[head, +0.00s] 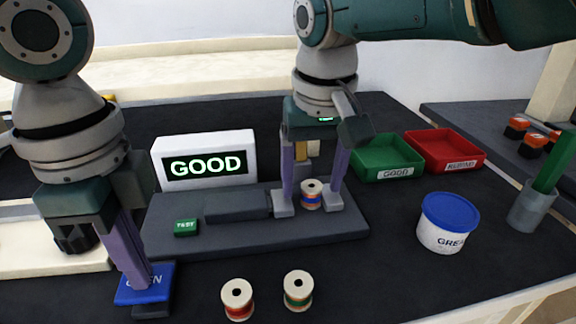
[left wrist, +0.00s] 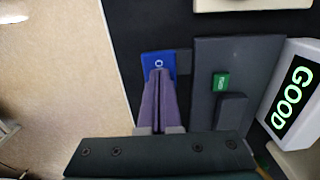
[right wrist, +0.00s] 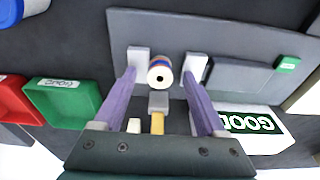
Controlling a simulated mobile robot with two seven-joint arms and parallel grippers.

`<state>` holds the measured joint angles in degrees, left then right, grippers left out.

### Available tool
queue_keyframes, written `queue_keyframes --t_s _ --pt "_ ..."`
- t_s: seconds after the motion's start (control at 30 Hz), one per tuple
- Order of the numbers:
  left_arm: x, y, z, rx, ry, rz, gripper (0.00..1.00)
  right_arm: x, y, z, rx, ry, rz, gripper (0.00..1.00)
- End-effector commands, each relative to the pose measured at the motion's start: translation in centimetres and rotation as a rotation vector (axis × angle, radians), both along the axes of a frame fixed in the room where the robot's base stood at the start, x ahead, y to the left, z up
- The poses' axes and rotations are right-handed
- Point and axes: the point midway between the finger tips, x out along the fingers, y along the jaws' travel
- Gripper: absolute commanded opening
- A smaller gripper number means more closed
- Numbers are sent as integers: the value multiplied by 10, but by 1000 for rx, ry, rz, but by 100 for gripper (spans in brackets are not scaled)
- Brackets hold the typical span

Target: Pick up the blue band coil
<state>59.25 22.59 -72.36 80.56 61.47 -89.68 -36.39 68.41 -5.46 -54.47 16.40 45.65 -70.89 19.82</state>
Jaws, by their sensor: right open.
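The blue band coil (head: 311,196) is a pale spool with a blue and orange band, standing upright on the grey test station (head: 260,240). My right gripper (head: 308,207) is open, with one fingertip on each side of the coil. The right wrist view shows the coil (right wrist: 160,74) between the fingertips (right wrist: 167,64), with small gaps on both sides. My left gripper (head: 137,284) is shut and empty, its tips at the blue OPEN pad (head: 160,278). The left wrist view shows the tips (left wrist: 158,76) over that pad (left wrist: 158,58); I cannot tell whether they press it.
The display (head: 204,160) reads GOOD, with a green TEST button (head: 186,228) in front. Coils with red (head: 237,300) and green (head: 298,291) bands stand at the front. A green bin (head: 388,171), red bin (head: 446,163) and blue-lidded tub (head: 446,238) are to the right.

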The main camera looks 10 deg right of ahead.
Motion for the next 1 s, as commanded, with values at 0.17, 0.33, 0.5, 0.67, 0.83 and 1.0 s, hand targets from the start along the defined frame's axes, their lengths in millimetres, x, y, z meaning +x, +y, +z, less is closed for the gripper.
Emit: queue_keyframes --t_s 0.17,0.33,0.5,0.67,0.83,1.0 --pt "0 1 -1 2 1 1 0 0 0 0 0 -1 1 74" --pt "0 1 -1 2 1 1 0 0 0 0 0 0 1 60" --pt "0 1 -1 2 1 1 0 0 0 0 0 0 1 41" --pt "0 1 -1 2 1 1 0 0 0 0 0 0 1 23" --pt "0 1 -1 2 1 0 0 0 0 0 0 0 1 4" --pt "0 1 -1 2 1 1 0 0 0 0 0 0 1 0"
